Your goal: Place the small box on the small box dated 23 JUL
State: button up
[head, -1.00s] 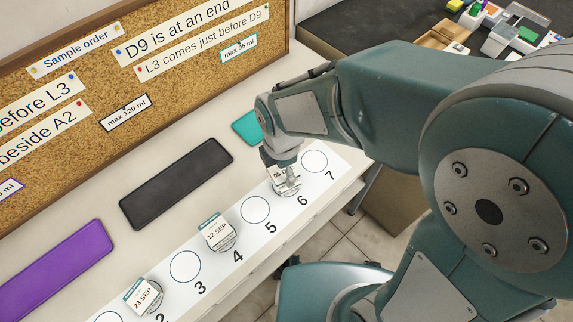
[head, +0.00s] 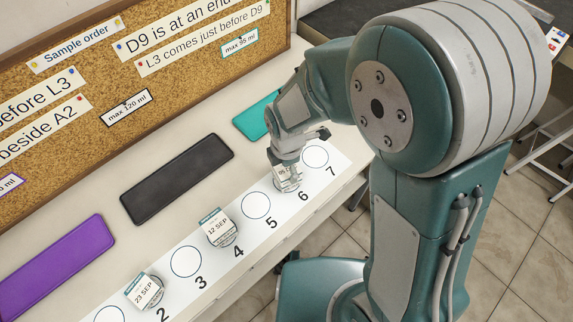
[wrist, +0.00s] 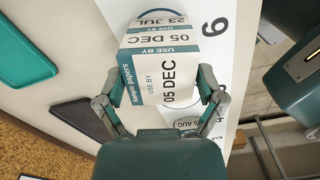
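In the wrist view a white and teal small box dated 05 DEC (wrist: 165,80) sits between the two fingers of my gripper (wrist: 160,88), which appear to press its sides. A second small box dated 23 JUL (wrist: 165,19) shows just past it, mostly hidden by it. I cannot tell whether the two boxes touch. In the head view my gripper (head: 286,160) points down over spot 6 with the held box (head: 287,178) below it.
A white numbered strip (head: 280,224) runs along the bench. Small boxes dated 12 SEP (head: 218,228) and 23 SEP (head: 144,290) stand at spots 4 and 2. Black (head: 177,178), purple (head: 50,270) and teal (head: 257,116) mats lie behind. Spots 3, 5 and 7 are clear.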

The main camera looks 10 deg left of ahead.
dwell(0.4)
notch_tip(320, 180, up, 12)
jog(key=s+d+r+m+t, duration=0.2)
jog(key=s+d+r+m, duration=0.2)
jog(key=d+m, duration=0.6)
jog(key=s+d+r+m+t, duration=0.3)
jog(key=d+r+m, duration=0.5)
jog(key=m, duration=0.6)
jog(key=shift+s+d+m+t, duration=0.35)
jog(key=shift+s+d, duration=0.35)
jog(key=shift+d, duration=0.5)
